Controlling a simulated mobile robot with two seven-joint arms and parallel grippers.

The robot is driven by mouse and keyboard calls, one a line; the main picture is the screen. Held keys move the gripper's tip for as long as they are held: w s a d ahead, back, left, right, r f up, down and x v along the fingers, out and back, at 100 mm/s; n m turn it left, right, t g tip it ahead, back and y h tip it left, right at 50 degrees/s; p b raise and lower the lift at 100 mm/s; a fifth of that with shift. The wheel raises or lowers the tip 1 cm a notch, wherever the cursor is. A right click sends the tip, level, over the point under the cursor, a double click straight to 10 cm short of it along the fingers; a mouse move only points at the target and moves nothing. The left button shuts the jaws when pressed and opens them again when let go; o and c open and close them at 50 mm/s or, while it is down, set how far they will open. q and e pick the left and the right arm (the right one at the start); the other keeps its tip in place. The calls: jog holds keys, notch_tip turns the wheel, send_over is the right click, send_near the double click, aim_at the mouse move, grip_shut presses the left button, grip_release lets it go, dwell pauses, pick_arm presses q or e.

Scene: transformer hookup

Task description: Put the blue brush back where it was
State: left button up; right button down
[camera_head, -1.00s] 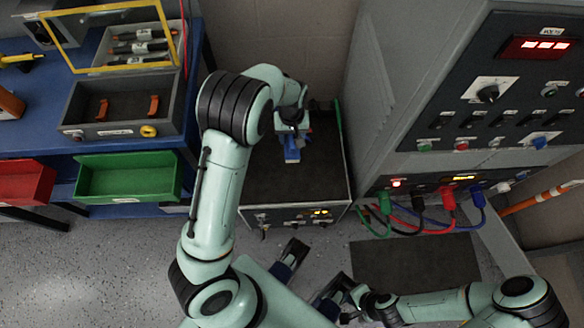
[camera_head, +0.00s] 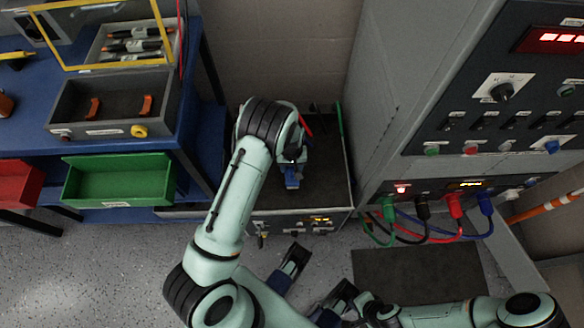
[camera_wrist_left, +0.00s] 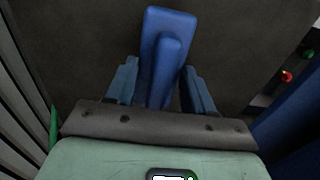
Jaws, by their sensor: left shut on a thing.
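The blue brush (camera_wrist_left: 163,45) is between the two blue fingers of my left gripper (camera_wrist_left: 160,88) in the left wrist view. The gripper is shut on it. In the head view the brush (camera_head: 292,180) shows as a small blue piece below my left gripper (camera_head: 292,164), over the dark top of a low unit (camera_head: 325,185). I cannot tell whether the brush touches that top. My right arm comes in at the lower right, and its gripper (camera_head: 350,304) is too unclear to read.
A tall grey cabinet (camera_head: 385,90) with switches and plugged cables stands right of the low unit. A red strip and a green bar (camera_head: 340,118) are at the unit's back. A blue bench with a grey tray (camera_head: 65,105) and a green bin (camera_head: 118,180) is at left.

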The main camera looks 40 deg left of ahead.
pick_arm(q)
jog(key=shift+f, duration=0.55)
pick_arm(e)
jog(key=shift+w+d+f, duration=0.1)
jog(key=shift+w+f, duration=0.1)
jog(key=shift+w, duration=0.05)
pick_arm(q)
jog(key=shift+f, duration=0.15)
pick_arm(e)
jog(key=shift+f, duration=0.1)
pick_arm(q)
jog(key=o, duration=0.9)
jog(key=shift+o, duration=0.2)
jog(key=shift+r, duration=0.2)
